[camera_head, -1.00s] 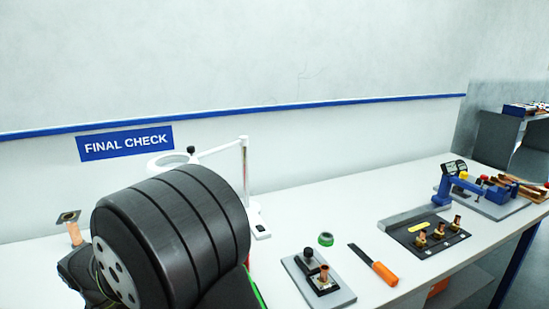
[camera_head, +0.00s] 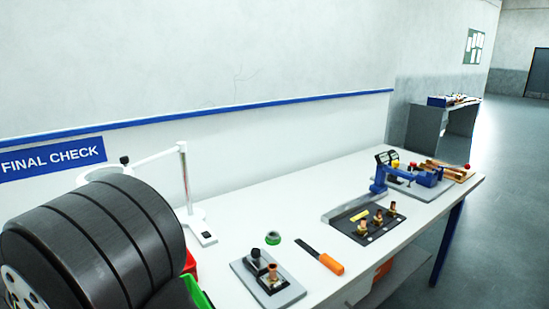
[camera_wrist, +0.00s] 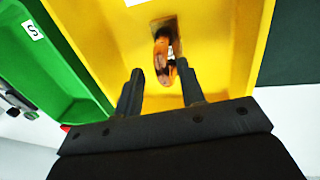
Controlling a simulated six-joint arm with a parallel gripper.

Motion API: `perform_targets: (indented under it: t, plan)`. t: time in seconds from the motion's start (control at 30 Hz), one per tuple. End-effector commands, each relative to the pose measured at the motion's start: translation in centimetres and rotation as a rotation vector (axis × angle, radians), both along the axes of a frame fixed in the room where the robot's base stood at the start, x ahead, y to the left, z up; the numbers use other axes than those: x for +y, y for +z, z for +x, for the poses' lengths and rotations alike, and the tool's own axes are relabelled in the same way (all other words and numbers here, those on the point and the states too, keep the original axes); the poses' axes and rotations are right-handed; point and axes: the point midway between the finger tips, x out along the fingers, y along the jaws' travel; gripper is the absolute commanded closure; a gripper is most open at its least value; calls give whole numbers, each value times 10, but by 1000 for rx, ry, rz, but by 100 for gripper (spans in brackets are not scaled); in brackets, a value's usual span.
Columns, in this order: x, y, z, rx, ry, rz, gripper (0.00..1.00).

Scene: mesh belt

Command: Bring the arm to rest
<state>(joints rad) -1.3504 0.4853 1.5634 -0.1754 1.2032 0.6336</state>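My gripper (camera_wrist: 161,84) shows in the wrist view with its two dark fingers spread apart and nothing between the tips. A copper piece (camera_wrist: 162,58) with a flat plate lies in a yellow bin (camera_wrist: 218,85), just beyond the fingertips and apart from them. The fingers are over the bin. In the head view my thick black arm fills the lower left, and my gripper is not visible there.
A green bin (camera_wrist: 60,62) labelled S adjoins the yellow one. The white bench (camera_head: 240,208) carries a magnifier lamp (camera_head: 186,190), a grey fixture (camera_head: 292,292), an orange-handled tool (camera_head: 331,264), a black mat with copper fittings (camera_head: 352,232) and a blue clamp (camera_head: 378,180).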

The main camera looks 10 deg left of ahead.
Motion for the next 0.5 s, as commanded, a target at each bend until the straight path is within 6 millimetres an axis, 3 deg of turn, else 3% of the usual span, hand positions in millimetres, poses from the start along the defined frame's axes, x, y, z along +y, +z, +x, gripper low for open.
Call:
perform_targets:
  t: [0.07,0.1,0.5]
  plan:
    - [0,-16,0,1,0,-4,64]
    - [2,-13,-1,-1,1,2,64]
    - [13,71,-12,-1,1,4,64]
